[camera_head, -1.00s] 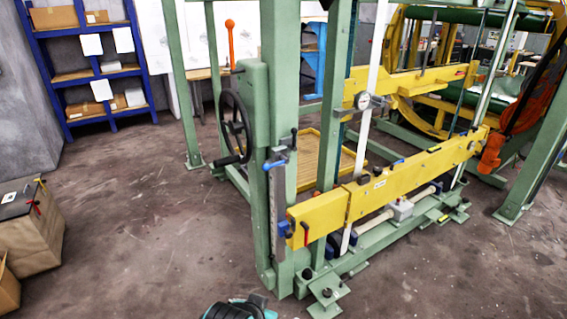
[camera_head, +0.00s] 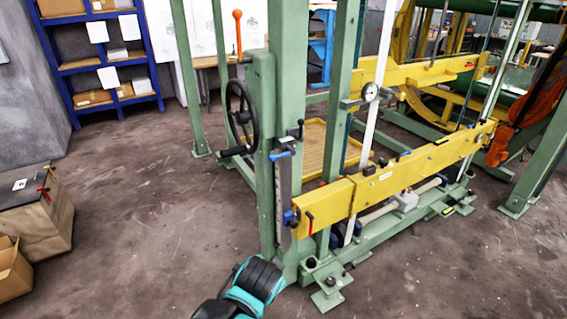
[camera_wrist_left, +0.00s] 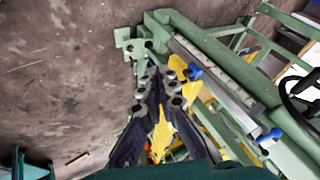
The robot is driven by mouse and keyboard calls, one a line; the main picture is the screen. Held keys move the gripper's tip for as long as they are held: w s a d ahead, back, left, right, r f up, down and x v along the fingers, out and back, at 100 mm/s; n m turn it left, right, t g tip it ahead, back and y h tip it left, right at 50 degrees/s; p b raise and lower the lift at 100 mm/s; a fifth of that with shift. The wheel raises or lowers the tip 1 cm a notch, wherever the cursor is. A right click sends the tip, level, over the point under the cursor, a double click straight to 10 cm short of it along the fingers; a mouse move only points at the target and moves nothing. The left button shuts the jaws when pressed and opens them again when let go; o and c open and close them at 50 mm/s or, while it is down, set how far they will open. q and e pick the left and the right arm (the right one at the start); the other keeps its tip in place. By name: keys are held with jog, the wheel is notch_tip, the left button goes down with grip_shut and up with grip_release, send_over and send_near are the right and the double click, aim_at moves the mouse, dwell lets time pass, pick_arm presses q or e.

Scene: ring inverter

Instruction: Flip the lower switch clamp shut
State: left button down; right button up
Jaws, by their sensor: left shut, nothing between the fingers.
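The lower switch clamp (camera_head: 290,217), with a blue handle, sits at the lower end of an upright grey rail (camera_head: 283,190) on the green post, beside the yellow beam's end. Its blue handle (camera_wrist_left: 192,72) also shows in the left wrist view. I cannot tell whether this clamp is open or shut. An upper blue-handled clamp (camera_head: 281,155) is higher on the rail. My left gripper (camera_wrist_left: 161,87) is shut and empty in the left wrist view, left of the lower handle and apart from it in the picture. In the head view, only my teal and black left arm shows clearly, at the bottom.
The yellow beam (camera_head: 385,183) with a red lever runs right from the post. A black handwheel (camera_head: 241,118) is on the post's left. Green feet (camera_head: 328,290) stand on the floor. Boxes (camera_head: 38,215) are at the left; the floor between (camera_head: 140,220) is clear.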

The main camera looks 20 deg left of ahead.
pick_arm(q)
jog(key=w+r+m+t+y+p, duration=0.2)
jog(key=w+m+y, duration=0.4)
jog(key=w+m, duration=0.4)
jog(key=w+r+m+t+y+p, duration=0.2)
jog(key=w+r+m+y+p, duration=0.2)
jog(key=w+m, duration=0.7)
jog(key=shift+w+d+r+t+y, duration=0.3)
jog(key=shift+w+r+y, duration=0.1)
jog(key=shift+w+y, duration=0.8)
jog(key=shift+w, duration=0.1)
jog(key=w+a+r+b, duration=0.2)
jog(key=w+a+r, duration=0.2)
jog(key=w+a, duration=0.2)
jog(key=shift+w+a+r, duration=0.2)
jog(key=shift+w+a, duration=0.15)
jog(key=shift+a, duration=0.9)
